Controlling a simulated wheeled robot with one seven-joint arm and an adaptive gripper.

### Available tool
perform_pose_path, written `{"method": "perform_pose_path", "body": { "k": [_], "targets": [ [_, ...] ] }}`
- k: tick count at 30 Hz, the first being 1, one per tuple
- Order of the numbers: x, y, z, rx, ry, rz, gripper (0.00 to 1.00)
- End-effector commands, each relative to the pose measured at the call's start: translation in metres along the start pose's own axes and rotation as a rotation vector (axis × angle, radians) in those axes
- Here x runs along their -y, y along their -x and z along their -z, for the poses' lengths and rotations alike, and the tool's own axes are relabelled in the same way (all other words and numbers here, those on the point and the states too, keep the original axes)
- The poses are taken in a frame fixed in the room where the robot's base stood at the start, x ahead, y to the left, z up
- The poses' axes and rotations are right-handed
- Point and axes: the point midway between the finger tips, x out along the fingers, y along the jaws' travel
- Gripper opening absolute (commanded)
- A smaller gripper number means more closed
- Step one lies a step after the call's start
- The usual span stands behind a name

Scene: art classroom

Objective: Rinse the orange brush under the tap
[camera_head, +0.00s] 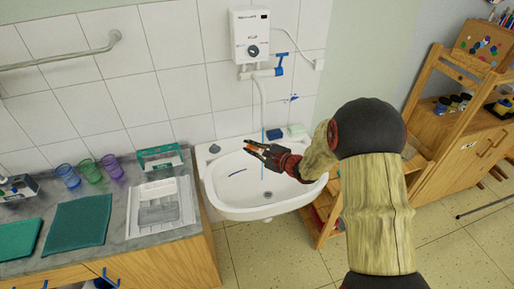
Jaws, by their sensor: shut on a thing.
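My gripper (255,148) is above the white sink basin (215,190), reaching in from the right. It is shut on a thin thing with orange showing between the fingers, which looks like the orange brush (253,143). Most of the brush is hidden by the fingers, so I cannot tell which way its bristles point. The white tap pipe (262,95) comes down from the wall heater (250,35). A thin blue stream (263,172) runs down from it into the basin beside my gripper. I cannot tell whether the water touches the brush.
A blue valve handle (281,63) is on the pipe. A dark blue streak (237,172) lies in the basin. A sponge (296,130) sits on the sink's back edge. The left counter holds a white tray (187,213), coloured cups (90,171) and green cloths (78,222). A wooden shelf (425,85) stands right.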

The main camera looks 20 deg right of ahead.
Motion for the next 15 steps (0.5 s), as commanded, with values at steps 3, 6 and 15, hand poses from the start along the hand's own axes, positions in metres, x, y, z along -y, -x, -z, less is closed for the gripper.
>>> {"method": "perform_pose_path", "body": {
  "k": [3, 6, 15],
  "targets": [
    [-0.008, 0.002, -0.005, 0.000, 0.000, 0.000, 0.00],
    [-0.013, 0.004, -0.010, 0.001, 0.001, 0.000, 0.00],
    [-0.028, 0.010, -0.024, 0.001, 0.001, 0.000, 0.00]
  ]
}}
